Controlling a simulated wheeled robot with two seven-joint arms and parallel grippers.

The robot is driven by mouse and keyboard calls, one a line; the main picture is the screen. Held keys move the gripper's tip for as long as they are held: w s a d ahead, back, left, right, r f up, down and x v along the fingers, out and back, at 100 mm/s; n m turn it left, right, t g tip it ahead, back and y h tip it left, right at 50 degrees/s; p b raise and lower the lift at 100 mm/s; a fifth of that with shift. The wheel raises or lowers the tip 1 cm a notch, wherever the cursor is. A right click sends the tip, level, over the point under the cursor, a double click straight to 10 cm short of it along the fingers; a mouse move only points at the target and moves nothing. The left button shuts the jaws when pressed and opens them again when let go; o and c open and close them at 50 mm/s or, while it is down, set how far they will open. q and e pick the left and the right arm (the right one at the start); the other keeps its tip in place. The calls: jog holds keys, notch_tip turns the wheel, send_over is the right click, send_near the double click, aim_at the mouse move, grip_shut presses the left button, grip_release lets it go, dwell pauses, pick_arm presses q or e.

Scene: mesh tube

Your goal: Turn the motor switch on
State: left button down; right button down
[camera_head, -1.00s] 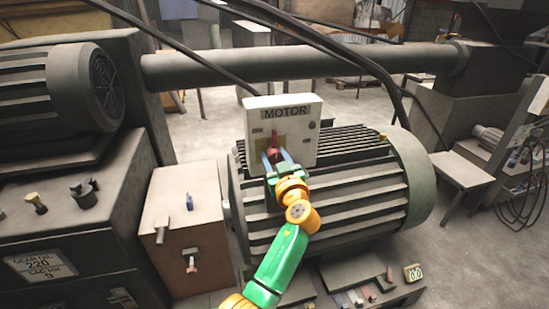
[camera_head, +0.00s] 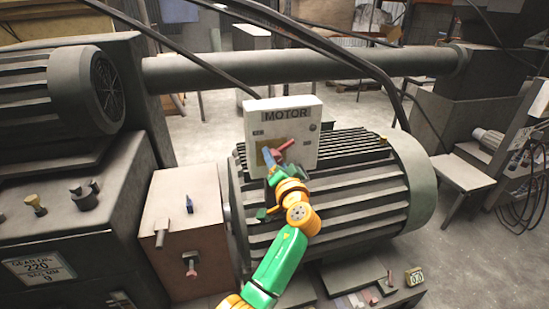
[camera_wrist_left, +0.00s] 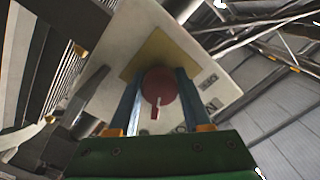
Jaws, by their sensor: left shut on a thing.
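The motor switch box (camera_head: 305,150) is a pale panel labelled MOTOR, standing above the ribbed grey motor (camera_head: 340,205). Its red switch handle (camera_head: 284,147) sits on a yellow plate (camera_head: 262,156) and slants up to the right. My left gripper (camera_head: 270,160) is at the switch, with its blue fingers shut on the red handle. In the left wrist view, the round red switch (camera_wrist_left: 160,86) lies between the two blue fingers (camera_wrist_left: 158,100), and the yellow plate and box behind look tilted. The fingers partly cover the handle. My right gripper is not in view.
A brown box (camera_head: 178,225) with small levers stands left of the motor. A grey machine (camera_head: 60,210) with knobs is at the far left. A thick pipe (camera_head: 300,65) and black cables pass behind and above the switch box.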

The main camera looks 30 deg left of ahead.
pick_arm(q)
jog(key=m+p, duration=0.1)
jog(key=m, duration=0.2)
jog(key=shift+r, duration=0.15)
jog(key=shift+m+p, duration=0.6)
jog(key=shift+m, duration=1.1)
jog(key=shift+c, duration=1.7)
grip_release()
